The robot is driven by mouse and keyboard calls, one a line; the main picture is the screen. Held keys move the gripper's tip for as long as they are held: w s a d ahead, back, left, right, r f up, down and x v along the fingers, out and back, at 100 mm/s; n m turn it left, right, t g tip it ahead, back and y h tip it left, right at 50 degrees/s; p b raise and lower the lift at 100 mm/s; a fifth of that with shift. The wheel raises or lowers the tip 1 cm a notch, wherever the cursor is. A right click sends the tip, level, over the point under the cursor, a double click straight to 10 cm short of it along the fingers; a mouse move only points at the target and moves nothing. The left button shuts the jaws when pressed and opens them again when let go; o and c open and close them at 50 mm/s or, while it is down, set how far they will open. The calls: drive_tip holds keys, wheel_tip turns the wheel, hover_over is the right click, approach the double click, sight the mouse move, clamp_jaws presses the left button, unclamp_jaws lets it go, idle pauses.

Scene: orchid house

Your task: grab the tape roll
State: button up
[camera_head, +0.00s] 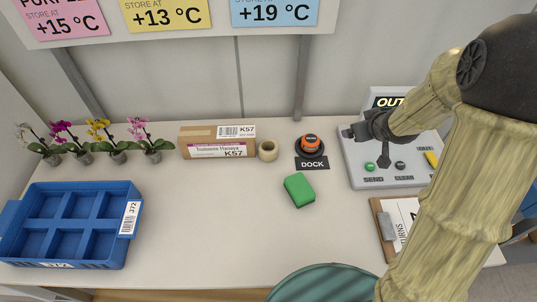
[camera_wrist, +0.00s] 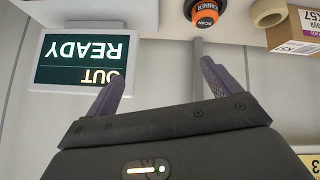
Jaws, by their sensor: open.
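The tape roll (camera_head: 267,150) is a small beige roll on the table, just right of the cardboard box. It also shows in the wrist view (camera_wrist: 268,13) at the top right, beside the box. My gripper (camera_head: 350,132) is above the grey panel at the right of the table, well right of the tape roll. In the wrist view its two dark fingers (camera_wrist: 160,82) are spread apart with nothing between them.
Between the tape roll and my gripper stands an orange-topped scanner (camera_head: 310,145) on a dock. A green block (camera_head: 299,190) lies in front. The cardboard box (camera_head: 215,141), potted orchids (camera_head: 104,147) and a blue crate (camera_head: 128,222) are to the left. The table's middle is clear.

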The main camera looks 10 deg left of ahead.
drive_tip(key=w+a+f+n+y+b, duration=0.2)
drive_tip(key=w+a+f+n+y, duration=0.3)
drive_tip(key=w+a+f, duration=0.15)
drive_tip(key=n+g+y+b, duration=0.2)
drive_tip(key=n+g+y, duration=0.3)
drive_tip(key=n+g, duration=0.15)
approach(276, 149)
drive_tip(key=w+f+v, duration=0.1)
drive_tip(key=v, duration=0.3)
drive_tip(key=shift+s+d+r+m, duration=0.2)
drive_tip(key=shift+s+r+m, duration=0.1)
drive_tip(key=shift+s+m, duration=0.2)
drive_tip(key=x, duration=1.2)
drive_tip(key=shift+a+r, duration=0.15)
